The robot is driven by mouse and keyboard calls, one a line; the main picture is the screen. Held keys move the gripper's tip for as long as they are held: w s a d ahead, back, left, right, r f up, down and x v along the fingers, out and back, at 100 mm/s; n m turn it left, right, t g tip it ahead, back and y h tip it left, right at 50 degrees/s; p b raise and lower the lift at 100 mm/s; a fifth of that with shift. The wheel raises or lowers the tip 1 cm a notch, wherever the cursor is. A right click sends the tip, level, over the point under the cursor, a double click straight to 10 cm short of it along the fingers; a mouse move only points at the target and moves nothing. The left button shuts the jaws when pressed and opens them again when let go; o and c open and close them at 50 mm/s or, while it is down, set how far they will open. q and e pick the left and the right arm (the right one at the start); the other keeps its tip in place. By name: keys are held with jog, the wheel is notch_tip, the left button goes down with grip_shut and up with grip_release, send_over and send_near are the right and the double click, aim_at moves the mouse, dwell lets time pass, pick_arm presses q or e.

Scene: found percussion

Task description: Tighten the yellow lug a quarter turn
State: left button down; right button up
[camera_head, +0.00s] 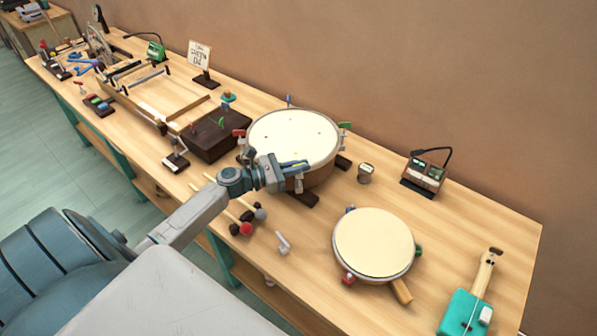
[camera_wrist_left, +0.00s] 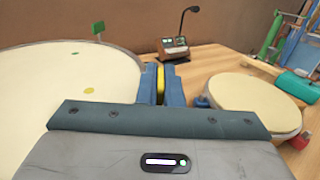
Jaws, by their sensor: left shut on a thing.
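The large drum (camera_head: 292,135) has a pale head and coloured lugs around its rim. It also fills the left of the left wrist view (camera_wrist_left: 55,90). My left gripper (camera_head: 300,165) is at the drum's near right rim. In the left wrist view its blue fingers (camera_wrist_left: 161,85) are closed around the yellow lug (camera_wrist_left: 160,80), which shows as a narrow yellow strip between them. The fingers hide most of the lug. A green lug (camera_head: 345,125) stands at the drum's right, a red one (camera_head: 238,133) at its left and a blue one (camera_head: 288,100) at the back.
A smaller drum (camera_head: 373,245) with coloured lugs lies to the right. A device with a bent microphone (camera_head: 424,175) stands behind it, and a small cup (camera_head: 365,173) between. Mallets (camera_head: 246,227) and a grey key-like piece (camera_head: 283,243) lie in front. A turquoise stringed instrument (camera_head: 466,313) is at far right.

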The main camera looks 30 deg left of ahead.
pick_arm(q)
jog(key=shift+m+g+h+b, duration=0.8)
jog(key=shift+h, duration=0.2)
jog(key=c, duration=1.6)
grip_release()
jog(key=shift+w+d, duration=0.1)
jog(key=shift+s+a+f, duration=0.1)
jog(key=shift+s+a, duration=0.3)
jog(key=b+v, duration=0.2)
jog(key=v, duration=0.7)
jog(key=shift+s+a, duration=0.2)
jog(key=shift+a, duration=0.1)
